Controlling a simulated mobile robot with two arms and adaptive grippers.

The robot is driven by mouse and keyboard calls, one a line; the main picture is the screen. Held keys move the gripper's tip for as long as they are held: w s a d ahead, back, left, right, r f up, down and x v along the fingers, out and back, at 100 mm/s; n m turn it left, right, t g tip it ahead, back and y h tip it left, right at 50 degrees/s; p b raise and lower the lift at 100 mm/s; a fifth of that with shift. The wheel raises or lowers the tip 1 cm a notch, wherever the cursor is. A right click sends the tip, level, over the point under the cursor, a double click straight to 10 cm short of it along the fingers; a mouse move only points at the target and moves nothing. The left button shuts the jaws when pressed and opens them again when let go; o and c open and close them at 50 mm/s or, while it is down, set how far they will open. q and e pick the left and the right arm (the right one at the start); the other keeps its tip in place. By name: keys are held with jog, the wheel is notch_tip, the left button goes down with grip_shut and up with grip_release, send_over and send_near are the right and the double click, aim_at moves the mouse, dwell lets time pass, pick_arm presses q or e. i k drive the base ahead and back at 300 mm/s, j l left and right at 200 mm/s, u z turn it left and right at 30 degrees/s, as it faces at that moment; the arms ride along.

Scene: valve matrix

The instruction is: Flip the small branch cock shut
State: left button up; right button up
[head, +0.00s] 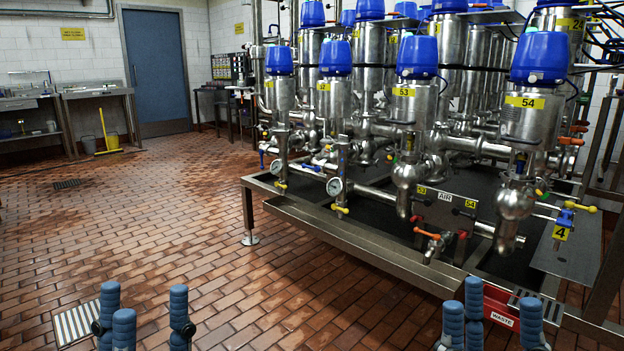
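Several small cocks sit on the valve rack, and I cannot tell for sure which one is the branch cock. An orange-handled cock (427,233) is low at the front, its handle lying near level. A yellow-handled cock (578,206) with blue on its body is at the right, above a yellow tag 4 (560,233). Small yellow handles (340,209) hang below the gauges at left. My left gripper (149,305) is open and empty at the bottom left, over the floor. My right gripper (499,312) is open and empty at the bottom right, in front of the rack. Neither touches a cock.
Steel valves with blue tops (418,56) crowd the rack. Its steel front rail (350,240) runs across to the right. A red WASTE bin (501,308) stands behind my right gripper. A blue door (156,70) is at the back.

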aim_at(317, 169)
jog(key=i+j+z, duration=0.4)
jog(key=i+j, duration=0.2)
jog(key=i, duration=0.35)
jog(key=i+j+z, duration=0.45)
jog(key=i+j, duration=0.45)
